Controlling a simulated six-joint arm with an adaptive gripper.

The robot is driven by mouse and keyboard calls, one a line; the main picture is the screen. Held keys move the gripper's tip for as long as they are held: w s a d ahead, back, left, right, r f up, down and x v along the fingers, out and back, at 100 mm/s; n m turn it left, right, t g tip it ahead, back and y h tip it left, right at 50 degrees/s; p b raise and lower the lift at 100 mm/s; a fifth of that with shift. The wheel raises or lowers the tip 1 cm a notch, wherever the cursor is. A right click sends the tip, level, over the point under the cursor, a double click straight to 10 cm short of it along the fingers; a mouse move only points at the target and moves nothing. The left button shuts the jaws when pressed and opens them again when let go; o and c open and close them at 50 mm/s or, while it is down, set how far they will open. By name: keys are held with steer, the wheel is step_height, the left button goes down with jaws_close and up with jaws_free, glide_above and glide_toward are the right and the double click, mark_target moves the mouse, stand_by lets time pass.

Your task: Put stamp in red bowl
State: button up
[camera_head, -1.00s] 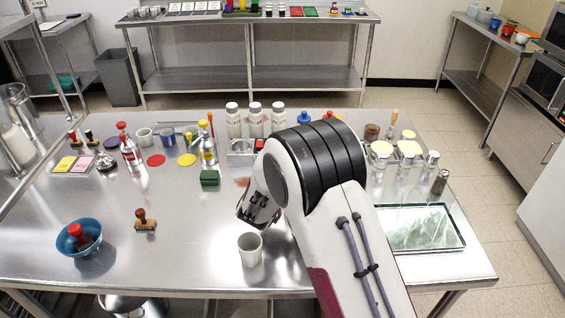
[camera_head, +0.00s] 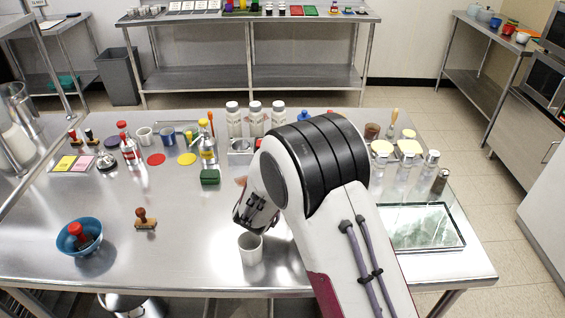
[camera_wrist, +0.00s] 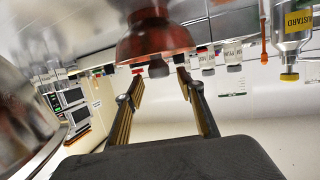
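A wooden stamp (camera_head: 145,219) with a dark red-brown handle stands on the steel table, left of my gripper. Another stamp with a red handle (camera_head: 77,230) is inside the blue bowl (camera_head: 92,225) at the front left. A red-brown bowl (camera_wrist: 155,42) is ahead of my fingers in the wrist view, which is upside down; its inside is hidden. In the head view, my arm covers most of that bowl. My gripper (camera_wrist: 155,88) is open with nothing between its fingers.
A green block (camera_head: 210,177), a mustard bottle (camera_head: 207,150) and several white bottles (camera_head: 255,120) are at the back. A glass-like tray (camera_head: 425,228) lies at the right. Table around the wooden stamp is clear.

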steer(key=v, duration=0.2)
steer(key=shift+s+a+r, duration=0.1)
steer(key=shift+s+a, duration=0.05)
steer(key=shift+s, duration=0.05)
step_height(320, 180, up, 7)
stand_by(1.0)
steer(key=s+d+r+n+g+y, duration=0.35)
steer(key=s+r+y, duration=0.25)
steer(key=s+r, duration=0.7)
steer(key=s+d+f+g+h, duration=0.1)
steer(key=s+d, duration=0.3)
steer(key=s, duration=0.6)
steer(key=s+d+f+g+h, duration=0.1)
steer(key=s+d, duration=0.4)
steer(key=s, duration=0.5)
steer(key=s+d+f+g, duration=0.3)
steer(key=s+d+f, duration=0.1)
steer(key=s, duration=0.6)
steer(key=shift+d+m+h, duration=0.3)
steer(key=shift+m+h, duration=0.1)
steer(key=shift+m, duration=0.05)
